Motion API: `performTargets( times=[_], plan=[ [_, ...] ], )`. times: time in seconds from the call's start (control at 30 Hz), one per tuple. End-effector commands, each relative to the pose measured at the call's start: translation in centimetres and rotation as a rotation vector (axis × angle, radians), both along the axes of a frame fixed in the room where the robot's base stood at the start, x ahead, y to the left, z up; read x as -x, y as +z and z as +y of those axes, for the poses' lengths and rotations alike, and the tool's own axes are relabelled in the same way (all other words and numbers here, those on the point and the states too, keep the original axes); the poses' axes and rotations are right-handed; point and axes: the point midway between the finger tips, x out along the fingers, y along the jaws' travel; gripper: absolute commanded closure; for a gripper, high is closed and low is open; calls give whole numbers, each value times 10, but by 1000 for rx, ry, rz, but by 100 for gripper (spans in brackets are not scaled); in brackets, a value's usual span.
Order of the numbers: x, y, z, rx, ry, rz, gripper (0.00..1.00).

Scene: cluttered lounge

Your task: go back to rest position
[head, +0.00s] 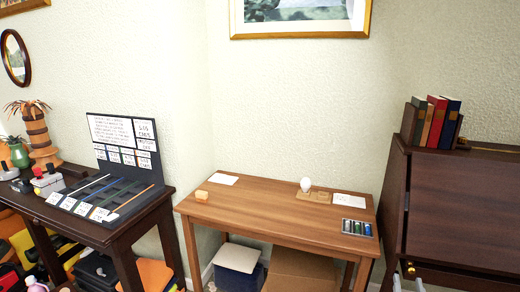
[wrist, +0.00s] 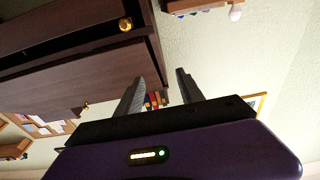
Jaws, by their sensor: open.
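My gripper (wrist: 160,76) shows in the wrist view, with its two grey fingers spread apart and nothing between them. The wrist picture appears upside down. The dark wooden cabinet (wrist: 60,75) fills its left side, and the books (wrist: 154,99) show beyond the gap between the fingers. I cannot tell how far the fingers are from the cabinet. In the head view I cannot make out my gripper clearly; the dark cabinet (head: 455,205) stands at the right there.
A brown table (head: 270,213) stands in the middle with a white bulb (head: 305,184), a sponge-like block (head: 201,195) and a small battery-like tray (head: 357,228). A dark side table (head: 120,233) at left holds a sign board (head: 125,140). Boxes (head: 300,270) sit under the table.

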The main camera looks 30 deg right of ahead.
Motion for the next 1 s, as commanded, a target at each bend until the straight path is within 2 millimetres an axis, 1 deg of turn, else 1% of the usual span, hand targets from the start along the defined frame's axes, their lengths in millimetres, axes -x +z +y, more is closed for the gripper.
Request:
performTargets(
  times=[0.03,0.07,0.1,0.17,0.2,0.27,0.3,0.37,0.4,0.47,0.5,0.57,0.6,0.7,0.8,0.9,1.0],
  plan=[
    [-2,3,30,-12,24,-10,55],
    [-2,5,46,-17,36,-13,55],
    [-1,8,69,-23,54,-17,55],
    [3,12,103,-36,82,-20,55],
    [6,15,125,-46,104,-20,55],
    [14,20,158,-59,137,-17,55],
    [20,24,179,-69,160,-13,55],
    [30,30,208,-80,195,-4,55],
    [38,35,227,-88,221,2,55],
    [51,42,253,-100,259,16,55],
    [60,48,270,-106,287,27,55],
    [75,56,293,-117,329,44,55],
    [85,62,307,-123,360,58,55],
    [111,78,339,-136,438,98,55],
    [137,95,366,-148,525,145,55],
    [162,111,388,-158,618,197,55],
    [184,119,405,-166,706,255,55]
  ],
)
